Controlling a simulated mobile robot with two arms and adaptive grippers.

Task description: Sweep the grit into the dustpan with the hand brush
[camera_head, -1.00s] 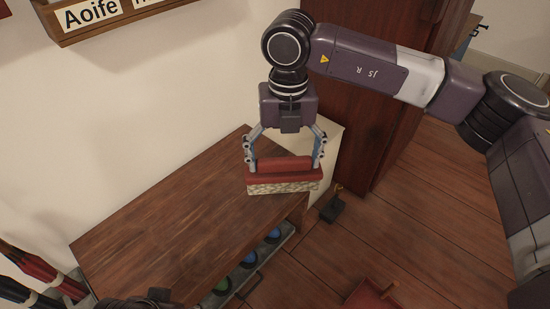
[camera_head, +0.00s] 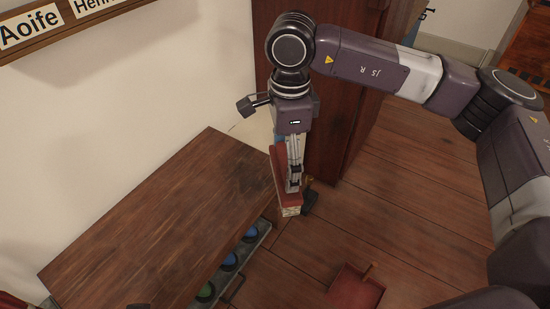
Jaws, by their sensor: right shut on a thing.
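My right gripper (camera_head: 293,184) is shut on the hand brush (camera_head: 284,178), which has a red back and pale bristles (camera_head: 291,211). It holds the brush by the right end of the wooden bench, seen nearly end-on; I cannot tell whether the bristles touch anything. A red dustpan (camera_head: 354,291) with a short handle lies on the floor at the bottom, partly cut by the picture edge. I cannot make out any grit. My left gripper does not show.
The wooden bench top (camera_head: 165,215) is bare. Below it is a grey tray (camera_head: 239,262) with blue and green round things. A dark red-brown cabinet (camera_head: 340,110) stands behind the gripper. A small dark object (camera_head: 310,200) is beside the brush. Floor at right is clear.

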